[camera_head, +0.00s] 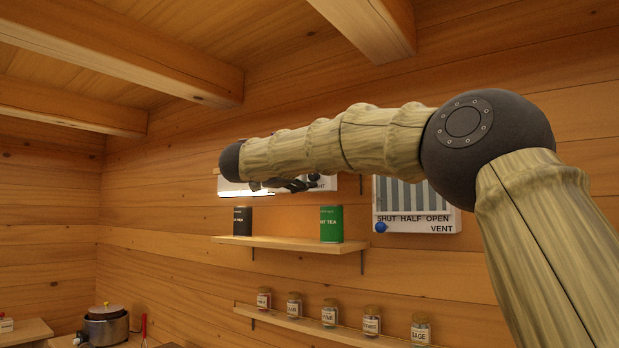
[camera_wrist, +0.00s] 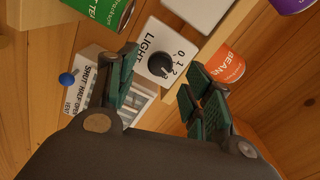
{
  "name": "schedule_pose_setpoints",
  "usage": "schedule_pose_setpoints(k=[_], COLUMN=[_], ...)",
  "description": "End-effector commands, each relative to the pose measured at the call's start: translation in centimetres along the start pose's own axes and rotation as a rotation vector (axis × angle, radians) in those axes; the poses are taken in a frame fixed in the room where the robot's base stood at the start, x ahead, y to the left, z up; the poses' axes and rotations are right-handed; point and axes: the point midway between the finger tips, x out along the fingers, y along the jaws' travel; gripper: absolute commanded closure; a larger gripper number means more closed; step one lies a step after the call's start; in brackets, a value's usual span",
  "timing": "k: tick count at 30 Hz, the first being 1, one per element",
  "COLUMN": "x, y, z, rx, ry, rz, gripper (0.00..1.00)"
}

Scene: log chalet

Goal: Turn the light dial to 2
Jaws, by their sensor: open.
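The light dial is a black round knob (camera_wrist: 159,65) on a white plate (camera_wrist: 148,48) lettered LIGHT, with 0, 1 and 2 beside the knob. In the wrist view my gripper (camera_wrist: 160,75) is open, with one green-padded finger on each side of the knob's line of sight. I see no finger touching the knob. Which number the knob points to is too small to tell. In the head view the white light plate (camera_head: 328,184) is mostly hidden behind my arm and my gripper (camera_head: 288,184).
A vent panel (camera_head: 417,205) with a blue knob (camera_head: 381,227) is on the wall to the right. Below the light plate, a shelf (camera_head: 285,243) holds a dark tin (camera_head: 242,222) and a green tea tin (camera_head: 331,224). Several jars stand on a lower shelf (camera_head: 300,323).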

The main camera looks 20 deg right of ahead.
Motion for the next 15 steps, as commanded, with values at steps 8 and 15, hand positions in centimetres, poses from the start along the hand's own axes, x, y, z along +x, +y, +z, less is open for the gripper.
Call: schedule_pose_setpoints(k=[8,15], x=[-5.1,-7.8], y=[0.0,0.0], z=[0.1,0.1], rx=[-0.001,0.000], ry=[-0.001,-0.001], rz=[-0.001,0.000], gripper=[0.49,0.49])
